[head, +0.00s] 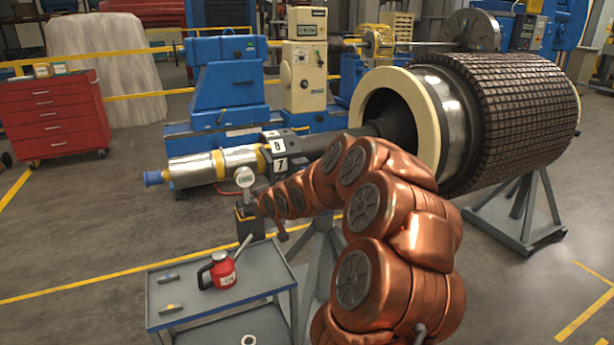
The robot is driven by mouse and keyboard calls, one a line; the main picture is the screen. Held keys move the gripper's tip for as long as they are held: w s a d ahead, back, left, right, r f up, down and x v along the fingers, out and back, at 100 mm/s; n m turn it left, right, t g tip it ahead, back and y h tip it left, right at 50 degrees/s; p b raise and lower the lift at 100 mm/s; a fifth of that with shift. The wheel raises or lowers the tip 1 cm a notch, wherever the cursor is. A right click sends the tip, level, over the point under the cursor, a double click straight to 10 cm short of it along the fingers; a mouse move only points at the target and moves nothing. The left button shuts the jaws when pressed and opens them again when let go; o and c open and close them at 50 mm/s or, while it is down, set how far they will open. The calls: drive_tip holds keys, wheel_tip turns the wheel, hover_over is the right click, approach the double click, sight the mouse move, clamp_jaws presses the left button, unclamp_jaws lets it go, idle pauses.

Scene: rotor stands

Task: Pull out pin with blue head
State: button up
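A blue head (153,178) shows at the left end of a long silver cylinder (196,170), which lies level and joins a dark shaft on its right. I see only the blue head; any pin shank behind it is hidden. My copper arm comes up from the lower right and bends left, in front of the shaft. The far end of my arm, where my gripper (268,206) is, lies right of and a little below the blue head, well apart from it. Its fingers are too small and covered to make out.
A grey cart (258,325) with a red oil can (223,271) stands below. A large rotor (520,110) fills the right.

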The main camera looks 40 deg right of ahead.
drive_tip(key=s+d+f+m+t+h, duration=0.15)
drive_tip(key=d+t+h, duration=0.35)
drive_tip(key=d, duration=1.8)
drive_tip(key=shift+n+t+y, duration=0.25)
drive_tip(key=shift+t+y, duration=0.05)
drive_tip(key=shift+y, duration=0.2)
drive_tip(key=shift+r+p+x, duration=0.2)
drive_tip(key=shift+p+x, duration=1.05)
drive_tip(key=shift+x, duration=2.35)
drive_tip(key=shift+d, duration=0.2)
drive_tip(key=shift+c, duration=0.2)
clamp_jaws()
drive_tip(key=shift+s, duration=0.1)
